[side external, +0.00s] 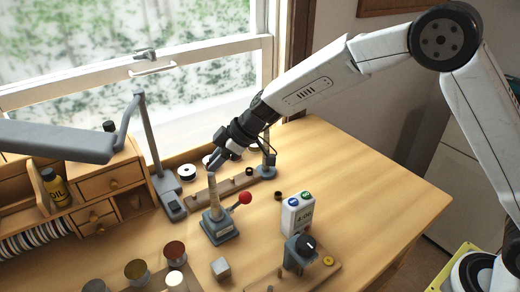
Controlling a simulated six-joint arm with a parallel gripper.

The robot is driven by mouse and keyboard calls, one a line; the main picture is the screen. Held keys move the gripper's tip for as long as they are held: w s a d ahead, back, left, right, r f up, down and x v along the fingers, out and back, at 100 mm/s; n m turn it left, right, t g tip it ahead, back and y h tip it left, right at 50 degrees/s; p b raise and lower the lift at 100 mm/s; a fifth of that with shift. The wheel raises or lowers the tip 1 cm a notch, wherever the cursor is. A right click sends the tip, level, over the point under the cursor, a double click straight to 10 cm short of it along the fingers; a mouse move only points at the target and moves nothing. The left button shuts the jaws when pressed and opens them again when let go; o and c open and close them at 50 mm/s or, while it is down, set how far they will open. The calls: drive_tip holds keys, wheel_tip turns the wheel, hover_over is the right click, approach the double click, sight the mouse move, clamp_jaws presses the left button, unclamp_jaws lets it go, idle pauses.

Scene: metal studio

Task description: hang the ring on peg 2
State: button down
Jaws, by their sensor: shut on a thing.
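My gripper (216,162) points down and to the left over the back of the bench. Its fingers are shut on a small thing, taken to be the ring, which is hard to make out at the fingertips. A wooden peg rail (228,182) lies behind and below the gripper, running from lower left to upper right. Its short pegs are small, and peg numbers cannot be read, so I cannot tell which is peg 2. The gripper is apart from the bench top, and part of the rail is hidden behind the grey press.
A grey press (220,230) with a red ball knob (245,198) stands just below the gripper. A white timer box (297,214), a metal cube (221,268) and a clamp fixture (299,252) are nearer. A lamp post (150,140) stands left. The bench's right side is clear.

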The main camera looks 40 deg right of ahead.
hover_over(220, 190)
drive_tip(key=shift+f, duration=2.2)
drive_tip(key=shift+f, duration=1.05)
drive_tip(key=shift+c, duration=1.7)
unclamp_jaws()
drive_tip(key=v, duration=0.7)
drive_tip(key=shift+d+r, duration=0.25)
drive_tip(key=shift+r, duration=0.1)
drive_tip(key=shift+s, duration=0.1)
